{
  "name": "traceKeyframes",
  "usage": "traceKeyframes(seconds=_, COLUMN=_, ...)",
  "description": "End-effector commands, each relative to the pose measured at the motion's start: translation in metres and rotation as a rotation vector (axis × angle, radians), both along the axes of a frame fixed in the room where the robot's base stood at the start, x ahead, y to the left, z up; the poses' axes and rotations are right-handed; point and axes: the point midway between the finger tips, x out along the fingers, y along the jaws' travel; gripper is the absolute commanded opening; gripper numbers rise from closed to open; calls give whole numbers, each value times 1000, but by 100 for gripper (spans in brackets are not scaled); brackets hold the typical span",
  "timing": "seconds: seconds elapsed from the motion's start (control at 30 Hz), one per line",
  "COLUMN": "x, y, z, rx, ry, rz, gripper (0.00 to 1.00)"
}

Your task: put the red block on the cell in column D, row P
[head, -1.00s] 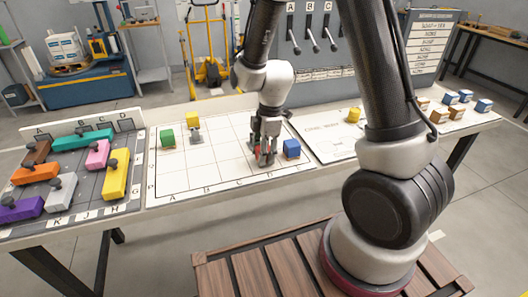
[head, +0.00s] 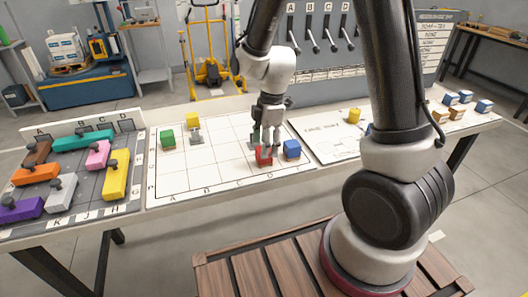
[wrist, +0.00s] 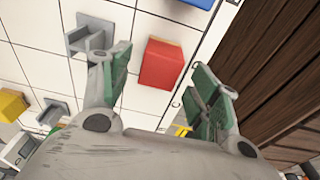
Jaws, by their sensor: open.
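The red block (head: 264,156) stands on the white grid board (head: 180,179), in the front part of the grid toward its right side. It also shows in the wrist view (wrist: 161,64), lying between the two fingers in the picture. My gripper (head: 267,143) is open just above the block, with a finger to each side and nothing held. It shows in the wrist view too (wrist: 160,78). Column letters run along the board's front edge, but they are too small to tell the block's cell for certain.
A blue block (head: 291,149) stands close to the right of the red block. Green (head: 167,137) and yellow (head: 193,119) blocks and grey brackets (wrist: 90,40) stand on the grid. A tray of coloured knobbed pieces (head: 130,200) lies left. The grid's front-left cells are clear.

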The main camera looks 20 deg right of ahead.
Motion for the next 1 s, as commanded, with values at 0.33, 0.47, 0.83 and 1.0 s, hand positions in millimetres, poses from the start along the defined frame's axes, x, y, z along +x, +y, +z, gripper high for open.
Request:
traceKeyframes(seconds=0.33, x=1, y=-9, z=71, rx=1, ry=-4, rz=-1, gripper=62)
traceKeyframes(seconds=0.47, x=0, y=-10, z=82, rx=0, ry=-1, rz=-1, gripper=62)
traceKeyframes(seconds=0.83, x=-31, y=-47, z=141, rx=13, ry=-54, rz=-337, gripper=62)
traceKeyframes(seconds=1.0, x=-90, y=-94, z=196, rx=58, ry=-116, rz=-818, gripper=62)
